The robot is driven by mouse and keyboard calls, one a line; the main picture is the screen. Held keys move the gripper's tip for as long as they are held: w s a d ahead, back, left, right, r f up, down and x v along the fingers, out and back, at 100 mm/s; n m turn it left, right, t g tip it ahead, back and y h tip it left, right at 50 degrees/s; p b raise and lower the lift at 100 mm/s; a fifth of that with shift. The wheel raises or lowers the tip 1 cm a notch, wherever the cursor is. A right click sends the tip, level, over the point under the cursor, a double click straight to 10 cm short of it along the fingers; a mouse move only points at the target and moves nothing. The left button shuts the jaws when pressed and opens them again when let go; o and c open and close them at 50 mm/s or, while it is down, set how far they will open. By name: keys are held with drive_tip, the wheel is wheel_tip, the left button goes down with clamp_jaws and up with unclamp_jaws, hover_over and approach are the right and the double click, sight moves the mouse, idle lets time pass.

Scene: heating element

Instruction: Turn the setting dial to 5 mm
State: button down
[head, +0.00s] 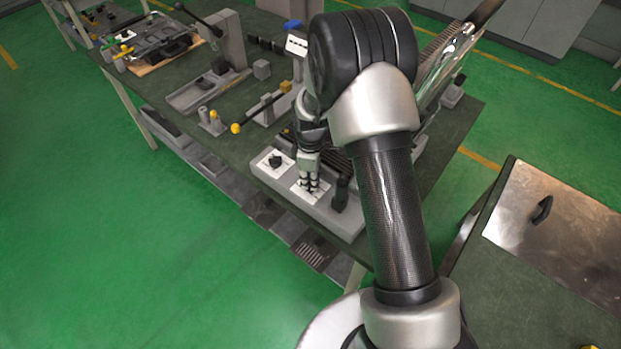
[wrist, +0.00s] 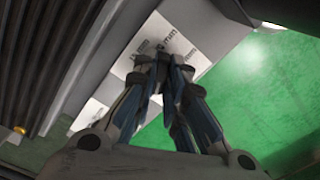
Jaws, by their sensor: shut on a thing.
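My gripper (head: 310,186) points down at a white label plate (head: 297,191) on the front of a grey machine. In the wrist view, my gripper (wrist: 163,62) has its fingers closed together over this plate (wrist: 160,28). Black "mm" markings show around the fingertips, but not all their digits are legible. The fingers are shut on the setting dial, which they hide almost wholly. I cannot tell which mark the dial points to.
A second black knob (head: 275,160) on its own white plate sits left of my gripper. A black lever (head: 341,192) stands close on the right. Other fixtures, including a yellow-ended rod (head: 260,113), stand farther along the green bench. Open floor (head: 130,240) lies in front.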

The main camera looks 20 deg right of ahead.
drive_tip(key=shift+n, duration=0.4)
drive_tip(key=c, duration=1.6)
unclamp_jaws()
drive_tip(key=shift+c, duration=0.2)
drive_tip(key=shift+r, duration=0.1)
wheel_tip(320, 180, up, 12)
